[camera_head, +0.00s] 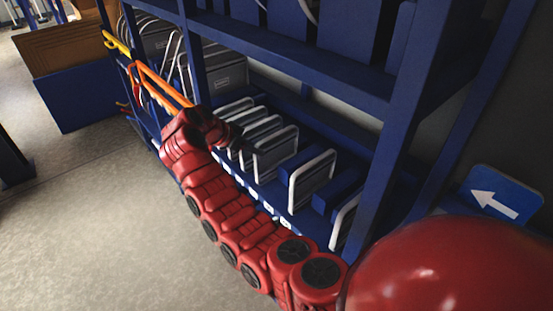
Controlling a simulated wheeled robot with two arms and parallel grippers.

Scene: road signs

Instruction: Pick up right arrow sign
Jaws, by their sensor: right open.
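My right gripper (228,139) is at the end of the red arm, up against the lower shelf of the blue rack. It is open; its dark fingers are small and partly hidden by the red wrist. Several grey signs with white rims stand upright in a row on the shelf; one of them (274,152) is just to the right of the gripper. Their faces are turned away, so I cannot tell which shows a right arrow. A blue sign with a white arrow (503,192) stands at the far right, its arrow pointing left in the picture. My left gripper is not in view.
The blue rack (408,137) has posts and an upper shelf beam close above the signs. Orange bars (163,87) stick out at its left end. A blue panel (85,98) and a brown board (62,47) stand at the left. The grey floor at lower left is clear.

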